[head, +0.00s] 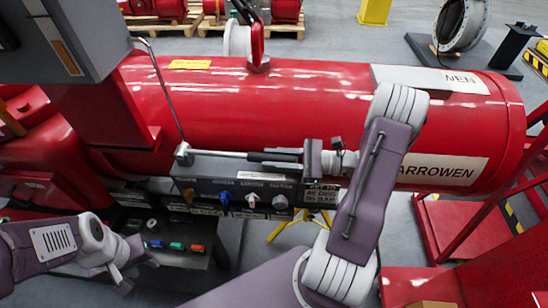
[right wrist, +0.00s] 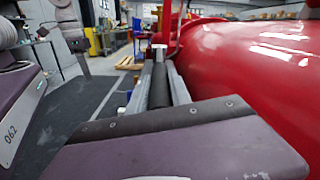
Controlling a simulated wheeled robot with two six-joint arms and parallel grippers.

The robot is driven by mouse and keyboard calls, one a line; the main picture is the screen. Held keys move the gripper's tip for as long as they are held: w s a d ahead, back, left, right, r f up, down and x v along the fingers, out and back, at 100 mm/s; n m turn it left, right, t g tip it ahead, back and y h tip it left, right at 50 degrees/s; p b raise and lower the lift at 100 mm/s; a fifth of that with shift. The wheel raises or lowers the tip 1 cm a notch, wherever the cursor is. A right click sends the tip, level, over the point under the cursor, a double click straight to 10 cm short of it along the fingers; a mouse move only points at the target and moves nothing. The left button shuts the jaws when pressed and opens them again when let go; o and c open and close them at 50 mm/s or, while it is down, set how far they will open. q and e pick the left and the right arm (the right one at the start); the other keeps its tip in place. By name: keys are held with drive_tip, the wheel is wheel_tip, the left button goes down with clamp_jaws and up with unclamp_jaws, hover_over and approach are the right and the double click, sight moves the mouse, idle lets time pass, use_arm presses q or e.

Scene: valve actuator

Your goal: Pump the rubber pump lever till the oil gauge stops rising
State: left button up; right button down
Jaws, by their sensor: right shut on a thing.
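The pump lever (head: 222,153) lies nearly level in the head view, in front of the red cylinder and above the grey control panel. Its metal rod runs right from a pale joint to a black rubber grip. My right gripper (head: 274,157) reaches in from the right and is shut on this grip. In the right wrist view the black grip (right wrist: 159,88) lies lengthwise between the two grey fingers. My left gripper (head: 132,268) hangs at the lower left, apart from the lever; its finger opening is unclear. I cannot make out an oil gauge in either view.
The large red cylinder (head: 320,100) fills the space behind the lever. The control panel (head: 235,182) with several coloured knobs sits just below it. A grey box (head: 65,38) hangs at the upper left. A thin bent metal rod (head: 163,85) rises near the lever's joint.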

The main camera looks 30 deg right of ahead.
wheel_tip(320, 180, up, 12)
drive_tip(key=w+a+g+h+p, duration=0.1)
drive_tip(key=a+g+h+p, duration=0.1)
drive_tip(key=p, duration=1.5)
drive_tip(key=g+h, duration=0.1)
drive_tip(key=h, duration=0.1)
drive_tip(key=shift+w+h, duration=0.15)
drive_tip(key=shift+h, duration=0.15)
drive_tip(key=shift+f, duration=0.1)
drive_tip(key=c, duration=1.2)
unclamp_jaws()
